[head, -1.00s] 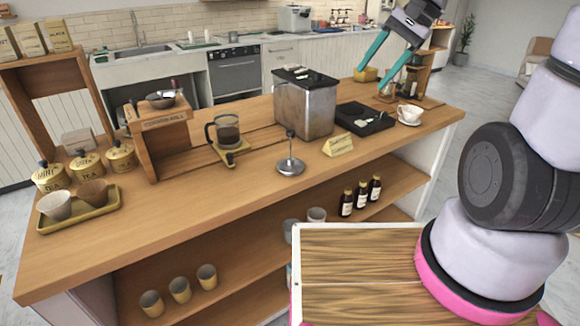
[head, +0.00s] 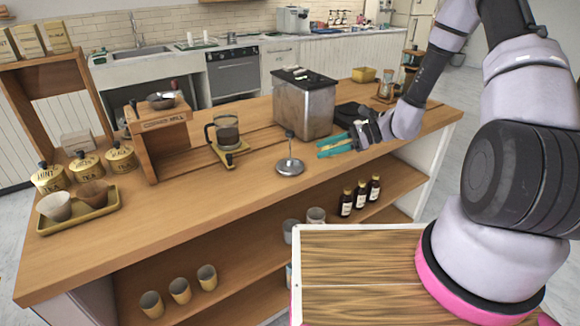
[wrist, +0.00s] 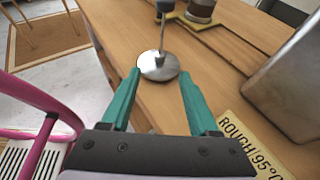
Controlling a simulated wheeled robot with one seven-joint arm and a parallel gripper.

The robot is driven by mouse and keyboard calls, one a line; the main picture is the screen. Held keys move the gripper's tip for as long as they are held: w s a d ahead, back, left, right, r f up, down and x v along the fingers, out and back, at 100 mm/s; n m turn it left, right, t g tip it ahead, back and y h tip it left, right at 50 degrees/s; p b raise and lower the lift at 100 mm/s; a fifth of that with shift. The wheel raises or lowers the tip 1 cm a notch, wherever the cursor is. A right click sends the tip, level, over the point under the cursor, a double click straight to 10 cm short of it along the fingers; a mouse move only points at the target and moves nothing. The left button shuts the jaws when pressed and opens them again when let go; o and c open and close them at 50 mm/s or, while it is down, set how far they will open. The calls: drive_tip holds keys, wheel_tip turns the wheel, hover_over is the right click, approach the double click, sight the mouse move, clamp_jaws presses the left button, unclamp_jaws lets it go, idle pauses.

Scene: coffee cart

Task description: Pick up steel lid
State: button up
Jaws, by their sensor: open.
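The steel lid (head: 290,167) is a shiny round disc lying flat on the wooden counter, with a thin upright rod and a dark knob on top. It also shows in the wrist view (wrist: 158,68), just past and between my fingertips, its rod pointing away at the top of the picture. My gripper (head: 321,149) is open and empty, its teal fingers pointing left towards the lid from its right side. In the wrist view my gripper (wrist: 160,75) has its two fingers spread apart, with no visible hold on the lid.
A glass coffee carafe (head: 228,133) stands left of the lid on a yellow-edged stand. A steel box (head: 303,105) stands behind it. A sign (wrist: 260,140) reading "ROUGH 95°C" lies close to my right finger.

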sight(290, 159)
drive_tip(key=x, duration=1)
drive_tip(key=shift+f, duration=0.1)
clamp_jaws()
